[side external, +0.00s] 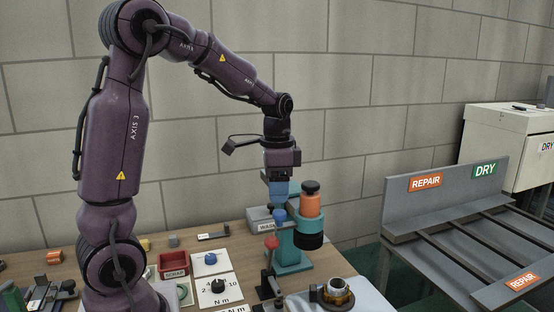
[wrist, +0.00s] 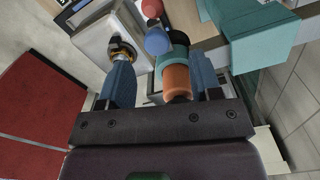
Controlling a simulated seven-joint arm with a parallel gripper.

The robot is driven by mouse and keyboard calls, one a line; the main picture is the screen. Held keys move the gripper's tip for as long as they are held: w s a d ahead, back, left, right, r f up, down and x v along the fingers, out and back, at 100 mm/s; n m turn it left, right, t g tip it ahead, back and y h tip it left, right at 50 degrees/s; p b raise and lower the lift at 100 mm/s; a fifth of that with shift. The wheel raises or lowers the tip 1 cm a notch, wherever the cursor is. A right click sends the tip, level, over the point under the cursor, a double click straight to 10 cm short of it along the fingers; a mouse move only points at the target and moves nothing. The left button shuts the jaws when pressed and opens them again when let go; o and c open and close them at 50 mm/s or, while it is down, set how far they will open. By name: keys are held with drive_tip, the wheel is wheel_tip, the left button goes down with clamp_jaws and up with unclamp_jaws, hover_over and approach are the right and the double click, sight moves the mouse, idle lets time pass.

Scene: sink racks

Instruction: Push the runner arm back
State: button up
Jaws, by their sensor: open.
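The runner arm looks to be the teal arm (side external: 309,224) on a teal stand (side external: 291,262). It carries an upright orange cylinder (side external: 310,204) with black ends. My gripper (side external: 279,203) has blue fingers pointing down, just left of the orange cylinder in the side view. In the wrist view my gripper (wrist: 162,75) is open, and the orange cylinder (wrist: 176,82) appears between its fingers, nearer the right one. I see no clear contact. A blue knob (side external: 279,215) is just below the fingertips, with a red knob (side external: 271,242) lower down. My fingers partly hide the teal arm's rear.
A fixture with a brass-coloured ring (side external: 337,292) stands at the front right. A red tray (side external: 172,265) and dial cards (side external: 210,260) lie left on the wooden table. A grey rack (side external: 450,235) marked REPAIR and DRY is at right.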

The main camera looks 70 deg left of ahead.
wheel_tip(320, 180, up, 8)
drive_tip(key=shift+r, duration=0.15)
idle(0.6)
drive_tip(key=s+d+n+t, duration=0.1)
drive_tip(key=s+d+t, duration=0.1)
drive_tip(key=s+d, duration=0.3)
drive_tip(key=s+d+f+n+t, duration=0.1)
drive_tip(key=s+d+n+t, duration=0.1)
drive_tip(key=s+d, duration=0.4)
drive_tip(key=d+t, duration=0.1)
drive_tip(key=d, duration=0.4)
drive_tip(key=shift+d+f+t, duration=0.2)
drive_tip(key=shift+d+t, duration=0.1)
